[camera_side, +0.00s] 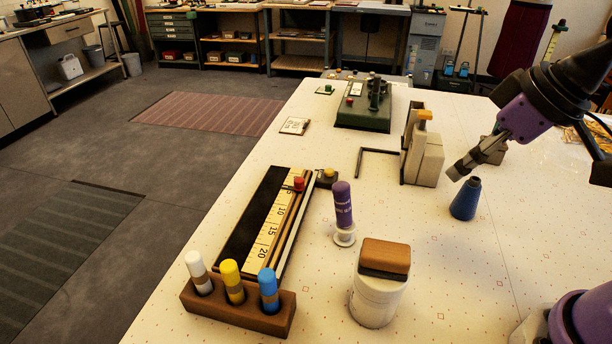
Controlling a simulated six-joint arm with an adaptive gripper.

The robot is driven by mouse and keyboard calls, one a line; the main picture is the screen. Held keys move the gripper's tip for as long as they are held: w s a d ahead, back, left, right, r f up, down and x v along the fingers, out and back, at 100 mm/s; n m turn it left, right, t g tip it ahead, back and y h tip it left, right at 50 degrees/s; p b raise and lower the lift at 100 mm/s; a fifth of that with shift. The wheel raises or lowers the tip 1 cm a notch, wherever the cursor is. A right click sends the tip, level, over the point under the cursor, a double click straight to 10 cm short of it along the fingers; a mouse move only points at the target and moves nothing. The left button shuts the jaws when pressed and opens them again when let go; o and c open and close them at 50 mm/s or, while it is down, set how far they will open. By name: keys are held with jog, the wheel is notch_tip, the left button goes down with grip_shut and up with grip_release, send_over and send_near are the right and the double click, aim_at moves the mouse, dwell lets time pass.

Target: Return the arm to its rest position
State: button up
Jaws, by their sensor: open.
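My gripper (462,168) hangs at the right side of the table (440,285), pointing down and to the left. It is open, and nothing shows between its fingers. Its tips are just above and slightly left of a blue cone (466,201) that stands upright on the table. A gap seems to lie between the tips and the cone, though depth is hard to judge. My purple and black arm reaches in from the upper right.
A beige block stand (424,158) is just left of my gripper. A purple marker (342,203) stands in a white holder. A white jar (376,302) bears a brown block (385,256). A wooden rack (240,312) holds coloured markers beside a ruler board (262,225). A green device (363,116) stands behind.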

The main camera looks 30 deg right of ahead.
jog(key=shift+s+d+f+m+h, duration=0.25)
jog(key=shift+s+d+f+m, duration=0.1)
jog(key=shift+s+d+m, duration=0.2)
jog(key=shift+s+d+f+m+h, duration=0.25)
jog(key=shift+s+d+f+m, duration=0.1)
jog(key=shift+s+d+m, duration=0.2)
dwell(0.5)
